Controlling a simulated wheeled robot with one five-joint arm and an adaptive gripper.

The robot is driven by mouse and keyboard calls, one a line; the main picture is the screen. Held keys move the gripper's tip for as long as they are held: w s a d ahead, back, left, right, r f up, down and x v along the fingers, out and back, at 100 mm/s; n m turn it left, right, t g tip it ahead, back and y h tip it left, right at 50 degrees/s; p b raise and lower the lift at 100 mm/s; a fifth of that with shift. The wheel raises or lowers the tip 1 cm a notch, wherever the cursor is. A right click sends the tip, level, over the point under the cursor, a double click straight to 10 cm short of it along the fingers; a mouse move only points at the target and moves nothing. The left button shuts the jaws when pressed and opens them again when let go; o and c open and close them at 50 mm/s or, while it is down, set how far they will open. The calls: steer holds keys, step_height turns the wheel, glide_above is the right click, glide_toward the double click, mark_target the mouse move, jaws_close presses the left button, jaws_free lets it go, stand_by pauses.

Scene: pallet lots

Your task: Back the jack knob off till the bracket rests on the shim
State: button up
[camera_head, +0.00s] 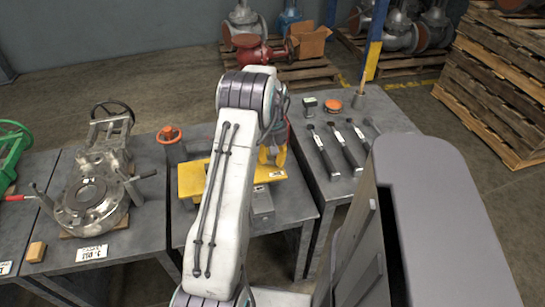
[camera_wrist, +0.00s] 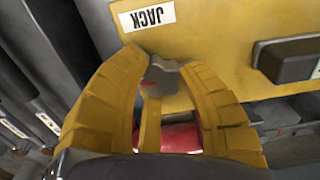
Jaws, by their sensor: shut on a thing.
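The yellow bracket (camera_head: 192,181) lies on the middle bench, partly hidden behind my arm. In the wrist view its yellow plate (camera_wrist: 225,50) fills the top, with a white JACK label (camera_wrist: 148,16). My gripper (camera_wrist: 163,70) has yellow fingers closed around the small grey lobed jack knob (camera_wrist: 161,84), which carries a red mark. In the head view my gripper (camera_head: 272,156) is at the bracket's right end, and the knob is hidden there. A grey block (camera_head: 262,205) sits in front of the bracket. I cannot make out the shim or any gap above it.
A large metal valve (camera_head: 90,200) and a wooden block (camera_head: 36,252) are on the left bench. Several dark-tipped tools (camera_head: 335,150) lie on the right bench. Pallets (camera_head: 495,85) are stacked at the back right.

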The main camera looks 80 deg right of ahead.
mark_target(273, 158)
steer(key=shift+s+a+f, duration=0.1)
steer(key=shift+a, duration=0.2)
stand_by(0.4)
steer(key=o, duration=1.2)
steer(key=shift+d+r, duration=0.1)
steer(key=shift+r, duration=0.15)
steer(key=shift+r, duration=0.25)
step_height(273, 158, up, 11)
steer(key=shift+r, duration=0.1)
